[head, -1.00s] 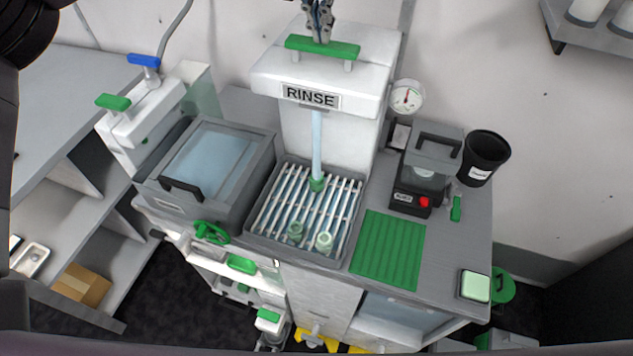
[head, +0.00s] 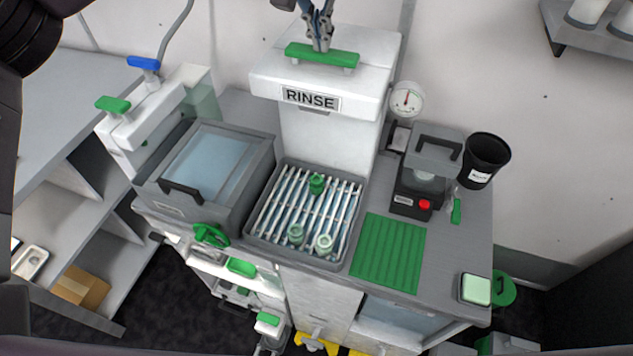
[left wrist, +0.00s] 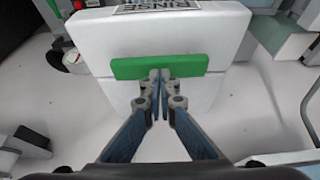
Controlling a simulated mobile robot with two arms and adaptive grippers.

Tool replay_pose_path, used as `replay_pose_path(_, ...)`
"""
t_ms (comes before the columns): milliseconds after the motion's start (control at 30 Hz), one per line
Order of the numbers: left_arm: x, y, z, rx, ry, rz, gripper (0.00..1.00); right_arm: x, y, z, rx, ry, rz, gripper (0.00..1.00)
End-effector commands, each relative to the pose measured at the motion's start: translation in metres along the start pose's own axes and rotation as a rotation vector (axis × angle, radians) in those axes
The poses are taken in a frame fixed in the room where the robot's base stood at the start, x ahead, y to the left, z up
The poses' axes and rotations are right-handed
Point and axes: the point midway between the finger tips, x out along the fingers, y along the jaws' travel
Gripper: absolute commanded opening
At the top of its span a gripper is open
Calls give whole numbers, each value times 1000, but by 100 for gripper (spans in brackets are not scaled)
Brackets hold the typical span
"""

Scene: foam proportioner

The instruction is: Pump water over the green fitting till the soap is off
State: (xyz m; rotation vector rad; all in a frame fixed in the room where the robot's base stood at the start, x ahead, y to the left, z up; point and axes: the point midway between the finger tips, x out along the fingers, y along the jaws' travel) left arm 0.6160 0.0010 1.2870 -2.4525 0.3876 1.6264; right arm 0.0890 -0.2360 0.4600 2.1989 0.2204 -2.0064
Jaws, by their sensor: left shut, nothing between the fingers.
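The green fitting (head: 317,184) stands on the rinse grate (head: 262,222), under the spout of the white rinse unit marked RINSE (head: 310,98). It looks plain green, with no white foam visible at this size. No water stream shows above it. My left gripper (head: 320,46) is shut and empty, its tips at the middle of the green pump bar (head: 342,60) on top of the unit. In the left wrist view the tips meet at the bar (left wrist: 185,65); whether they press on it I cannot tell. My right gripper is out of view.
Two paler fittings (head: 295,233) (head: 325,244) stand at the grate's front. A lidded grey basin (head: 205,165) is to the left. A green ribbed mat (head: 388,252), a device with a red button (head: 424,204) and a black cup (head: 484,160) are to the right.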

Motion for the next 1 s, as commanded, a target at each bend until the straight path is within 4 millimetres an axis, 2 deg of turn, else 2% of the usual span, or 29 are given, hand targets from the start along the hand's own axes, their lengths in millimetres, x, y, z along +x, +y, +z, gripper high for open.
replay_pose_path(600, -36, 1, -15, 1, -3, 1, 0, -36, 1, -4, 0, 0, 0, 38)
replay_pose_path(1000, -39, 0, -16, 1, 0, 1, 0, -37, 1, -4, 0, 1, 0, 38)
